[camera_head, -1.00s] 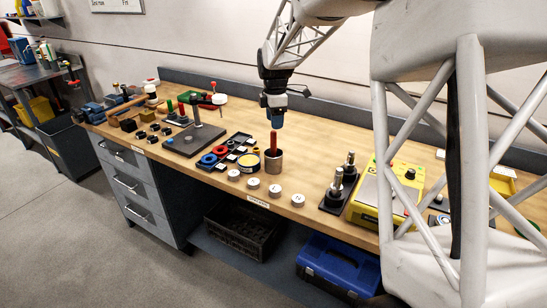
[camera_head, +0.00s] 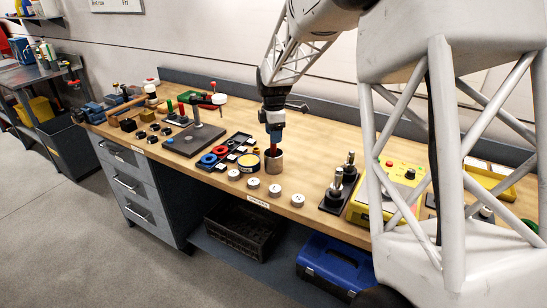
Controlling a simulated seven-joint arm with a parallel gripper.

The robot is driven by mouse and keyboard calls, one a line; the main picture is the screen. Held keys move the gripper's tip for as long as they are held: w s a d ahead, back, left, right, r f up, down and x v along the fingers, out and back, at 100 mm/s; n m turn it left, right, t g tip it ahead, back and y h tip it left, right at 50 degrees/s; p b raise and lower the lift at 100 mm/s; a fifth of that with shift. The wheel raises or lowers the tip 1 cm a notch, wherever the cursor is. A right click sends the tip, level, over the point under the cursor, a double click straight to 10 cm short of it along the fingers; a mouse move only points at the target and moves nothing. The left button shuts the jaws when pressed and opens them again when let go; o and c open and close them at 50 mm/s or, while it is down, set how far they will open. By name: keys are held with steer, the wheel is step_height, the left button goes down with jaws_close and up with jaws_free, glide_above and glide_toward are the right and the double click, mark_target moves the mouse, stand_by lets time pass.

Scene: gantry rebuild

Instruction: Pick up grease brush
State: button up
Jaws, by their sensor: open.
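The grease brush (camera_head: 273,152) shows as a red handle standing upright in a metal cup (camera_head: 273,164) near the middle of the workbench. Its lower end is hidden inside the cup. My gripper (camera_head: 274,138) points down directly above the cup, with its blue-tipped end at the top of the red handle. The jaws are open and appear to be around or just over the handle's upper part; the exact contact is too small to tell.
Several white-topped weights (camera_head: 275,190) line the front edge. A black stand (camera_head: 338,190) and a yellow control box (camera_head: 372,202) are to the right.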

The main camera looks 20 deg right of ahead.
steer(key=shift+f, duration=1.05)
steer(key=shift+c, duration=0.3)
jaws_close()
